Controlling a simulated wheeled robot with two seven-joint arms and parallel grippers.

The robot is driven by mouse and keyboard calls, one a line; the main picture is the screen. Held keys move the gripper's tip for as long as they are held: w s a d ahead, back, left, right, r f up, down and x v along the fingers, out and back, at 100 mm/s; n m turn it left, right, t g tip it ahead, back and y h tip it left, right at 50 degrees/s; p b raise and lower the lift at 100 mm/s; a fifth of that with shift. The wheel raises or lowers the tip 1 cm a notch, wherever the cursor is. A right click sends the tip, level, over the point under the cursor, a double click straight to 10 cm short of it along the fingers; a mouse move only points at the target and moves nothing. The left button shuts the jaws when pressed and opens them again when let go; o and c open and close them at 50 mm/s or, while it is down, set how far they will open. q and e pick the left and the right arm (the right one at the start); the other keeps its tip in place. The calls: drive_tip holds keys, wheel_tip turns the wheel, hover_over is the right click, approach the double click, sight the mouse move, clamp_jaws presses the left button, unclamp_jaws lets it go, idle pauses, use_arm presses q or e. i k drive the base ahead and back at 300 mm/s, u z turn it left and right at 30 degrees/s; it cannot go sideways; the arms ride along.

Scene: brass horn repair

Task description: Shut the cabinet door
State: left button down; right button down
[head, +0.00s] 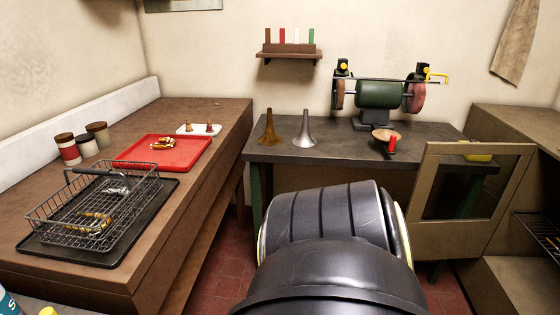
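The cabinet door (462,238) is a tan frame with a window in its middle, at the right of the head view. It stands open, swung out from the cabinet (519,126) at the right edge. The cabinet's opening shows, with a dark wire rack (542,236) inside. A bulky dark link of my arm fills the lower middle of the view, left of the door. Neither of my grippers shows in this view. The door's lower left side is close to my arm in the picture; I cannot tell the gap.
A workbench (345,149) behind holds two cones and a green bench grinder (379,94). The left counter (216,116) holds a wire basket (92,205), a red tray (189,154) and several jars. Red tiled floor (222,268) shows between them.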

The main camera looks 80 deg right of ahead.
sight(429, 240)
drive_tip(key=z, duration=4.35)
drive_tip(key=i, duration=0.25)
drive_tip(key=u, duration=0.9)
drive_tip(key=i, duration=1.05)
drive_tip(key=z, duration=0.4)
drive_tip(key=i, duration=0.85)
drive_tip(key=z, duration=0.7)
